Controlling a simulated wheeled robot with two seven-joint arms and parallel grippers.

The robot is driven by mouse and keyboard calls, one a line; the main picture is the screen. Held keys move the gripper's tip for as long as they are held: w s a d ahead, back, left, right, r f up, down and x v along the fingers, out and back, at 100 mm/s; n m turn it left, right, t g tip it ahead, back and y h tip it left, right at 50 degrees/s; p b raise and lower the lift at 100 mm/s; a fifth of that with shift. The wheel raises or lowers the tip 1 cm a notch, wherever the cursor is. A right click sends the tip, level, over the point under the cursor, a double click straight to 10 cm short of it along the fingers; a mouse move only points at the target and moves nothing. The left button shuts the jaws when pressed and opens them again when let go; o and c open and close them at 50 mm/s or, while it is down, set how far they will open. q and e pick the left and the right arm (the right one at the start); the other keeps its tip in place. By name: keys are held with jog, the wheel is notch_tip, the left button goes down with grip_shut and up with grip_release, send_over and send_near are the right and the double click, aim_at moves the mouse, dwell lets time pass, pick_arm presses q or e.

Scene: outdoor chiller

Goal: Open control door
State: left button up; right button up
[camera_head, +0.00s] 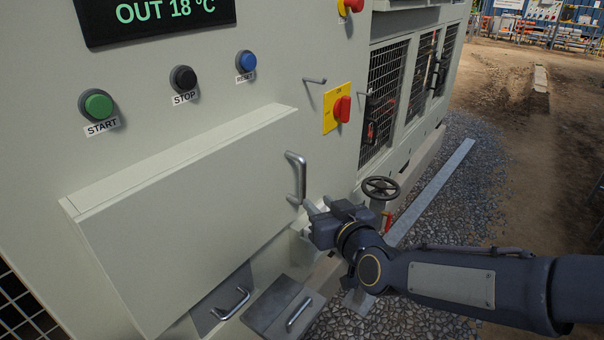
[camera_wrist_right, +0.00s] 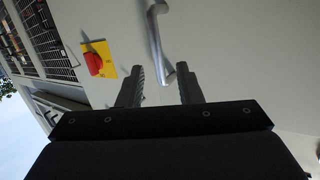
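The control door (camera_head: 190,215) is a large pale grey panel on the front of the chiller cabinet, and it looks closed. Its metal bar handle (camera_head: 298,178) stands upright near the door's right edge. My right gripper (camera_head: 316,207) is just below and right of the handle's lower end. In the right wrist view the two fingers (camera_wrist_right: 159,88) are spread apart, and the handle (camera_wrist_right: 157,42) shows beyond them, its near end in line with the gap. I cannot tell whether the fingers touch it. My left gripper is in neither view.
START (camera_head: 96,105), STOP (camera_head: 183,79) and RESET (camera_head: 246,62) buttons sit above the door. A red switch on a yellow plate (camera_head: 331,112) is to its right. A black handwheel (camera_head: 381,189) stands behind my right wrist. Small handled panels (camera_head: 284,308) lie below. Gravel is at right.

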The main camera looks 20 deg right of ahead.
aim_at(304, 175)
jog(key=w, duration=0.3)
jog(key=w+r+t+h, duration=0.1)
jog(key=w, duration=0.3)
jog(key=w+a+t+p, duration=0.1)
jog(key=w, duration=0.2)
jog(key=shift+w+r, duration=0.2)
grip_shut()
